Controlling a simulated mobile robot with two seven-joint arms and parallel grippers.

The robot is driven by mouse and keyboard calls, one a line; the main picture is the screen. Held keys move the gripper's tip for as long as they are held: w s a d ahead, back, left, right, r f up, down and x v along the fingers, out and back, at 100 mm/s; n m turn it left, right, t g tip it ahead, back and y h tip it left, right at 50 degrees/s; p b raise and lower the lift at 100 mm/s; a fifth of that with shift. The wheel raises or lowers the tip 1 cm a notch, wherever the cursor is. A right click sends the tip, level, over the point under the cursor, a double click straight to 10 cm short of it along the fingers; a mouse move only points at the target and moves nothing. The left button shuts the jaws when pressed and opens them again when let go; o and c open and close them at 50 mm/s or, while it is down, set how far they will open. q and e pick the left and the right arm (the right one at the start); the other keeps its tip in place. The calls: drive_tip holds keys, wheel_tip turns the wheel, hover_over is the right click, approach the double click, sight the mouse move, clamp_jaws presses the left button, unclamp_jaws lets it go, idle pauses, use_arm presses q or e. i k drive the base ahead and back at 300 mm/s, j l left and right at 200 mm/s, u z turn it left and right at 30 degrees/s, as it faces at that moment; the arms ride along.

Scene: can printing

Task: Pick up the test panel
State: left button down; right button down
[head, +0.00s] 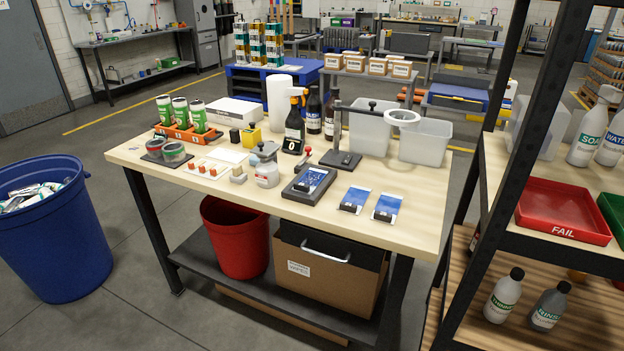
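Two flat blue-and-white panels, which look like test panels, lie apart on the front right of the wooden workbench (270,190): a left panel (355,198) and a right panel (388,205). Each has a small dark piece at its near edge. A similar blue panel (311,179) sits in a dark fixture (292,193) with a red-knobbed lever (304,156), left of them. I cannot tell which one is the test panel. Neither of my grippers is in view.
An orange tray (186,135) holds cans. A rack with a red FAIL tray (563,212) is at right. Bare bench surrounds the panels.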

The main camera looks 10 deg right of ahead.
sight(310, 178)
drive_tip(key=i+j+z, duration=0.2)
drive_tip(key=z, duration=0.25)
drive_tip(key=i+j+z, duration=0.15)
drive_tip(key=j+z, duration=0.2)
drive_tip(key=z, duration=0.15)
drive_tip(key=i+j, duration=0.1)
drive_tip(key=j, duration=0.2)
drive_tip(key=i+j+z, duration=0.15)
drive_tip(key=j, duration=0.45)
drive_tip(key=i+z, duration=0.05)
